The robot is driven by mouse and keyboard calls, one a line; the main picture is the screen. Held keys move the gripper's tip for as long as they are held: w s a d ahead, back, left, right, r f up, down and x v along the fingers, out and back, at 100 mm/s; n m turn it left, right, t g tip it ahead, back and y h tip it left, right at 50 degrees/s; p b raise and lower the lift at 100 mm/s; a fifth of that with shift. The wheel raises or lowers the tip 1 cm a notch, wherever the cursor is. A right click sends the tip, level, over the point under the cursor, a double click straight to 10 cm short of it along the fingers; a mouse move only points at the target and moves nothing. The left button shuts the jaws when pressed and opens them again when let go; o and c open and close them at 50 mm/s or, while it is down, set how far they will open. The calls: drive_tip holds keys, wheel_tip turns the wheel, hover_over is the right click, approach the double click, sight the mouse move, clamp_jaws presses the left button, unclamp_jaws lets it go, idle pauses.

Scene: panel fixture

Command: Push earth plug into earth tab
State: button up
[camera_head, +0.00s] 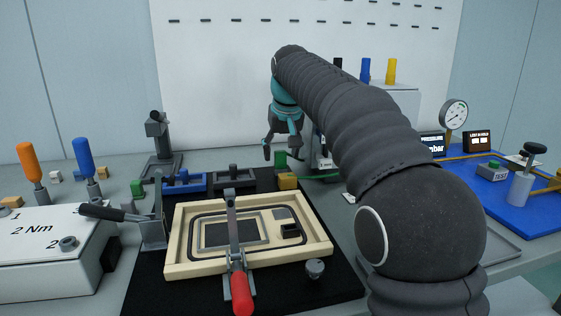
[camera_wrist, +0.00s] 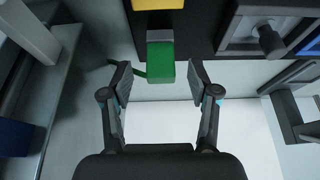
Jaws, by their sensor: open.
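The earth plug appears to be the green block (camera_wrist: 160,65) with a green cable at its left, in the wrist view. It also shows as a small green block (camera_head: 281,160) in the head view. A narrow grey piece (camera_wrist: 160,35), possibly the earth tab, lies between it and a yellow block (camera_wrist: 158,4). Whether plug and grey piece are joined cannot be told. My gripper (camera_wrist: 158,75) is open, with its fingertips on either side of the green block and visible gaps at both sides. In the head view my gripper (camera_head: 280,150) hangs over that green block.
A wooden frame (camera_head: 180,269) with a red-handled clamp (camera_head: 241,292) stands on the black mat (camera_head: 145,292). Blue and grey fixtures (camera_head: 184,184) stand behind it. A white box (camera_head: 45,240) is at left, and a blue mat (camera_head: 515,213) with a gauge (camera_head: 456,113) at right.

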sight(280, 151)
drive_tip(key=shift+x, duration=1.25)
drive_tip(key=c, duration=1.1)
drive_tip(key=shift+c, duration=0.2)
drive_tip(key=shift+r, duration=0.15)
drive_tip(key=shift+r, duration=4.85)
